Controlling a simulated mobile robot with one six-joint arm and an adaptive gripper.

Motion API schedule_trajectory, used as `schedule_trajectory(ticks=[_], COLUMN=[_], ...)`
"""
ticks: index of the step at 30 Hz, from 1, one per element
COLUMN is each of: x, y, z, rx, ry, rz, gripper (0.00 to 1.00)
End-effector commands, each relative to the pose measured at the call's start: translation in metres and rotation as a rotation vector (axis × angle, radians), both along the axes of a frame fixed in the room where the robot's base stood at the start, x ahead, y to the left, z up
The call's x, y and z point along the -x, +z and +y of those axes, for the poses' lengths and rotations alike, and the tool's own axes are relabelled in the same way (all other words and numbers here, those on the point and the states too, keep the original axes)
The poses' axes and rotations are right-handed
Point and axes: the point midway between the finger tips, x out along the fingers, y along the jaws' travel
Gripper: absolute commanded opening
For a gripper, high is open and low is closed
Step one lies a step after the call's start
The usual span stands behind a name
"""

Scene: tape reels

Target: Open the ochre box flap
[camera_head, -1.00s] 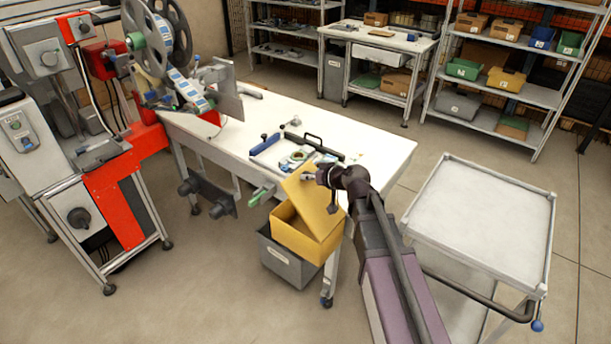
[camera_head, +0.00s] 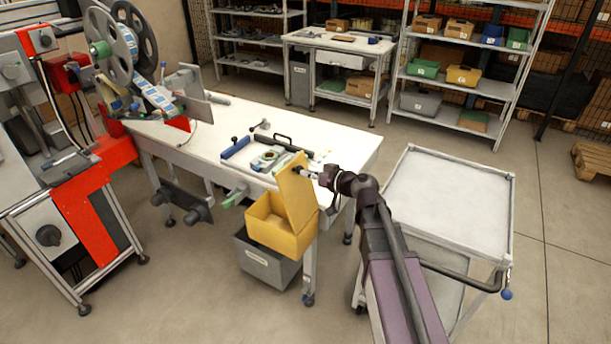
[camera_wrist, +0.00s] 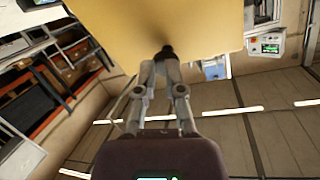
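The ochre box (camera_head: 278,241) hangs at the near end of the white table in the head view, above a grey bin. Its flap (camera_head: 296,194) stands steeply upright on the box's right side, and the inside of the box shows. My gripper (camera_head: 303,171) is at the flap's upper part, on its right side. In the wrist view the flap (camera_wrist: 205,22) fills the top middle. My gripper's fingertips (camera_wrist: 165,52) are together and appear to touch the flap's face; nothing is seen between them. The exact contact is hard to tell.
The grey bin (camera_head: 266,268) is below the box. Tools and a blue-ended bar (camera_head: 236,148) lie on the white table (camera_head: 335,134). An empty white cart (camera_head: 450,195) stands right of my arm. A red-and-grey reel machine (camera_head: 85,200) is at the left.

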Motion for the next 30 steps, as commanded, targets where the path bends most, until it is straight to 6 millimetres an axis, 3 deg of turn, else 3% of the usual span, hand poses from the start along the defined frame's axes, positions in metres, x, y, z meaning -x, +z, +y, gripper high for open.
schedule_trajectory(ticks=[1, 4, 5, 13, 14, 18, 21, 26, 30], x=[0.000, 0.000, 0.000, 0.001, 0.001, 0.003, 0.007, 0.021, 0.044], y=[0.000, 0.000, 0.000, 0.001, 0.001, -0.001, -0.005, -0.020, -0.044], z=[-0.001, -0.002, -0.002, -0.003, -0.003, -0.003, -0.003, -0.008, -0.017], rx=[-0.001, -0.002, -0.002, -0.005, -0.005, 0.000, 0.013, 0.065, 0.152], ry=[-0.001, -0.001, -0.001, -0.001, -0.001, 0.002, 0.009, 0.030, 0.044], rz=[0.000, 0.002, 0.002, 0.003, 0.003, 0.010, 0.028, 0.103, 0.227], gripper=[0.41, 0.70, 0.73, 0.73, 0.67, 0.26, 0.00, 0.00, 0.00])
